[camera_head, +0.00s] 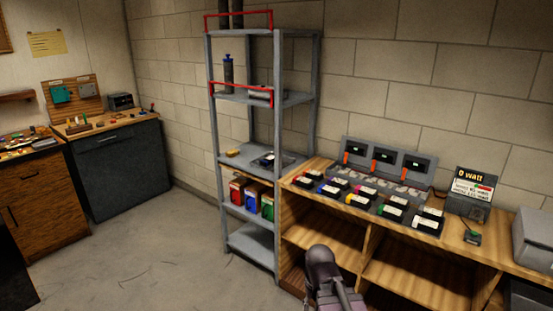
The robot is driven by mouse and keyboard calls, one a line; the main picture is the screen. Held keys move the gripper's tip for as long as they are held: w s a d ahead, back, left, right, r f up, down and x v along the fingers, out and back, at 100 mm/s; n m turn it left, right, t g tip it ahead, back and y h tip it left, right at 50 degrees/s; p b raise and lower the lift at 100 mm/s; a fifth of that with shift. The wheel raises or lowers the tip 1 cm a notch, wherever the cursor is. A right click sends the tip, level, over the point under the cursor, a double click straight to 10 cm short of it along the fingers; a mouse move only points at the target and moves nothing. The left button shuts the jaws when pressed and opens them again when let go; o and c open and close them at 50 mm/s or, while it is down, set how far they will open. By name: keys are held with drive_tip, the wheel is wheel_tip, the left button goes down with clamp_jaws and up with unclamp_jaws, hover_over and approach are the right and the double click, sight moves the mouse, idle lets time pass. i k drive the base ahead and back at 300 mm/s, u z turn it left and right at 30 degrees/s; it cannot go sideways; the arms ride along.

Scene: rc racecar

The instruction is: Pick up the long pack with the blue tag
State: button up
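Several dark packs with white labels and small coloured tags lie in rows on the wooden bench at the right. One pack in the front row (330,190) seems to carry a blue tag at its left end. The packs are small in view, so I cannot tell which are long. A part of my arm rises at the bottom centre, in front of the bench's open lower compartments. No gripper fingers show, and I cannot see anything held.
A grey charger unit (413,165) with three dark displays stands behind the packs. A "0 watt" display (471,187) and a grey box (535,238) are to the right. A metal shelf rack (214,150) adjoins the bench's left end. The floor (140,255) at left is clear.

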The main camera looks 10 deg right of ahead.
sight(265, 162)
drive_tip(key=u, duration=0.1)
drive_tip(key=k, duration=0.6)
drive_tip(key=z, duration=0.5)
drive_tip(key=i, duration=1.9)
drive_tip(key=u, duration=0.45)
drive_tip(key=i, duration=0.7)
drive_tip(key=u, duration=0.35)
